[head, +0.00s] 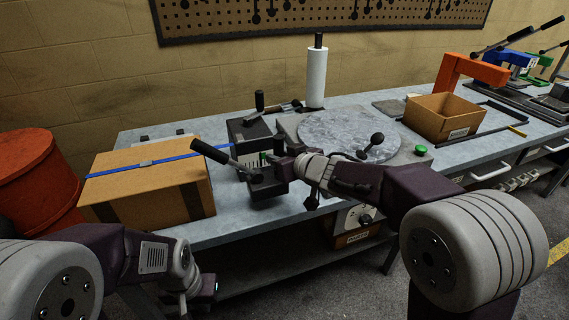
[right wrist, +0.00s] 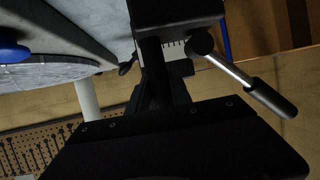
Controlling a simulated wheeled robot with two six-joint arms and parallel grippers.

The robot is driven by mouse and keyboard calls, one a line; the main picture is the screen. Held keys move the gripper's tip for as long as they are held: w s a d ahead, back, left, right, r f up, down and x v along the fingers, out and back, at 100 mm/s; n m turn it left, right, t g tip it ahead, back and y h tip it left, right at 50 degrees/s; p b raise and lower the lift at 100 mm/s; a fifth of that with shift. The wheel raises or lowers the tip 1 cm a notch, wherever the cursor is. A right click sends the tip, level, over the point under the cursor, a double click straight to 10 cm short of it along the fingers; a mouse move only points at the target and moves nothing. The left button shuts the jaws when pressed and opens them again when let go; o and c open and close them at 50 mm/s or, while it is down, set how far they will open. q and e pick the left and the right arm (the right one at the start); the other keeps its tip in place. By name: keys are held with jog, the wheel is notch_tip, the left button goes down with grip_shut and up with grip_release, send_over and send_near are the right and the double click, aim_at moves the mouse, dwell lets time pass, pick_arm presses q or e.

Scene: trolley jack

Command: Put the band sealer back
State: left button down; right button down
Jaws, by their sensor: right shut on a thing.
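The band sealer (head: 268,185) is a black tool with a long lever that ends in a black grip. My right gripper (head: 287,168) is shut on it and holds it near the table's front edge, lever pointing up and left. In the right wrist view, the sealer's lever (right wrist: 240,75) shows a bright shaft and black grip; the fingertips are hard to make out there. A black holder (head: 245,133) stands behind the sealer, partly hidden, with another dark handled tool (head: 272,110) at it. My left gripper (head: 198,298) is low at the front left, its jaws unclear.
A cardboard box (head: 150,190) with a blue strap (head: 145,165) stands on the table (head: 230,225) at left. A round turntable (head: 350,136) is behind my right arm. A white roll (head: 316,78) stands at the back. An open carton (head: 445,118) is at right.

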aim_at(270, 187)
jog(key=shift+f+b, duration=1.95)
jog(key=shift+b, duration=0.1)
jog(key=shift+r, duration=0.25)
jog(key=shift+f, duration=0.2)
jog(key=c, duration=1.2)
grip_release()
jog(key=shift+s+f, duration=0.1)
jog(key=shift+f, duration=0.05)
jog(key=shift+o, duration=0.2)
